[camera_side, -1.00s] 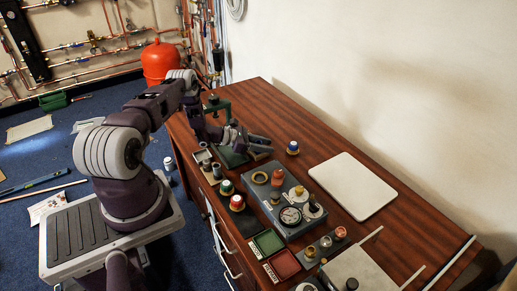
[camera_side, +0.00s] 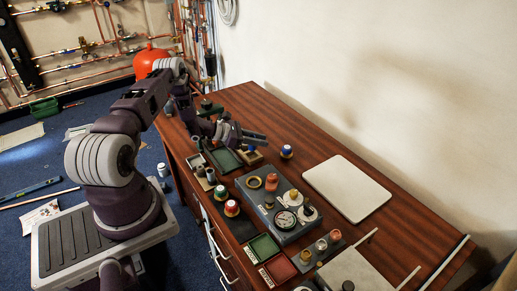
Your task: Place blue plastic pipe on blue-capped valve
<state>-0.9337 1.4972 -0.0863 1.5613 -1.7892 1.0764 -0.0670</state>
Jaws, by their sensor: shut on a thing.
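The blue-capped valve (camera_side: 286,151) stands upright on the wooden table, with a brass-coloured base. My gripper (camera_side: 256,138) is to its left and a little farther back, above the table, fingers pointing right. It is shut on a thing. A small blue piece (camera_side: 249,147) shows just below the fingers, over a small tan tray; it looks like the blue plastic pipe, but is too small to tell clearly. Gripper and valve are apart.
A grey gauge box (camera_side: 278,209) with fittings stands in front of the valve. A white board (camera_side: 347,189) lies to the right. Red-capped (camera_side: 232,208) and green-capped (camera_side: 221,192) parts stand at the front left. Green (camera_side: 263,248) and red (camera_side: 281,270) trays lie nearer. Table behind the valve is clear.

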